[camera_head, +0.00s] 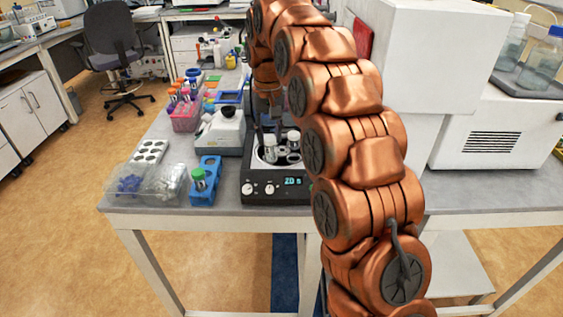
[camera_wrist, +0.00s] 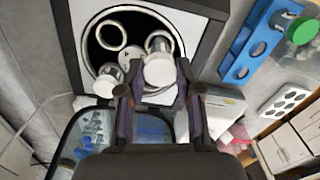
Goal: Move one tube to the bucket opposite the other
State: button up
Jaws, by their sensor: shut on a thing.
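The centrifuge (camera_head: 262,190) stands on the bench with its round chamber open. Two white-capped tubes show in the head view, a left one (camera_head: 270,154) and a right one (camera_head: 293,145). In the wrist view my gripper (camera_wrist: 158,82) is shut on a white-capped tube (camera_wrist: 160,71) over the rotor. Its body overlaps a white-rimmed bucket; I cannot tell whether it is inside. The other tube (camera_wrist: 106,83) stands at the rotor's lower left. An empty white bucket ring (camera_wrist: 111,25) is at the upper left. My fingers hide part of the near side.
A blue rack (camera_head: 203,189) with a green-capped tube (camera_head: 198,177) stands left of the centrifuge. Clear boxes (camera_head: 165,184), a white perforated tray (camera_head: 150,151) and a pink tube rack (camera_head: 186,118) lie farther left. A large white machine (camera_head: 490,130) stands to the right.

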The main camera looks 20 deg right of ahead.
jog(key=shift+f+b, duration=0.6)
jog(key=shift+f, duration=0.75)
jog(key=o, duration=1)
jog(key=shift+c, duration=0.2)
